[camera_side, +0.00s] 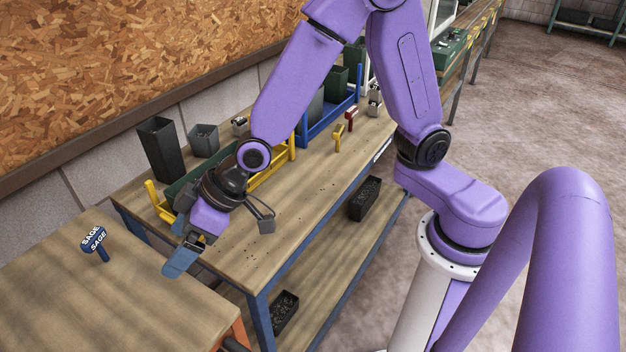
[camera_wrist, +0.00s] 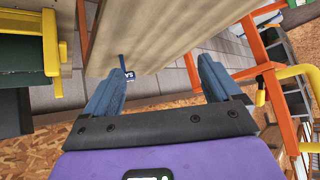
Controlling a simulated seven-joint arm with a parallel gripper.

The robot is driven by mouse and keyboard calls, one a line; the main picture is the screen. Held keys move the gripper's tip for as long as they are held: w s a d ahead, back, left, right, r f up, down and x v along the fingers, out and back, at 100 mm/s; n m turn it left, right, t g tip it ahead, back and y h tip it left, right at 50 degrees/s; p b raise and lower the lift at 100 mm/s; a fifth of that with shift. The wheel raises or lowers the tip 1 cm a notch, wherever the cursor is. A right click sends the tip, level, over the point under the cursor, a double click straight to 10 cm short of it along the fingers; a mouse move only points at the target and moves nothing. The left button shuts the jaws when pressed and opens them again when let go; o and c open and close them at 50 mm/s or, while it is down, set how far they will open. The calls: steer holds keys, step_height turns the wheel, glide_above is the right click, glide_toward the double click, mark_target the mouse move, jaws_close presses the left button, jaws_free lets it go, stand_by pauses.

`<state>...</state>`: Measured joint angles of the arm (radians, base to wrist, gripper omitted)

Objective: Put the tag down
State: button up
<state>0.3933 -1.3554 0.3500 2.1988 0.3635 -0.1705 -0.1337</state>
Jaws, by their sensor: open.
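The blue tag (camera_side: 95,241) with white "SAGE" lettering stands upright on its stem on the near-left wooden table (camera_side: 150,310) in the side view. A small blue piece with white lettering, likely this tag (camera_wrist: 127,74), shows between my fingers in the wrist view, well beyond the fingertips. My gripper (camera_side: 181,259) hangs by the near end of the long workbench, to the right of the tag and apart from it. In the wrist view my gripper (camera_wrist: 158,84) has its blue-grey fingers spread wide with nothing between them.
The long workbench (camera_side: 300,195) carries yellow and blue racks, dark pots (camera_side: 158,150), a yellow tag (camera_side: 338,139) and a red tag (camera_side: 351,117). A chipboard wall (camera_side: 100,60) runs behind. The left table is mostly clear; a gap separates it from the workbench.

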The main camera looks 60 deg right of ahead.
steer(key=s+d+r+n+g+h, duration=0.2)
steer(key=s+d+h, duration=0.1)
steer(key=s+d, duration=0.8)
steer(key=s+d+r+n+g+h, duration=0.2)
steer(key=s+d+g+h, duration=0.1)
steer(key=s+d, duration=0.7)
steer(key=d, duration=0.3)
steer(key=shift+s+d, duration=0.2)
steer(key=shift+s, duration=0.2)
steer(key=c, duration=0.7)
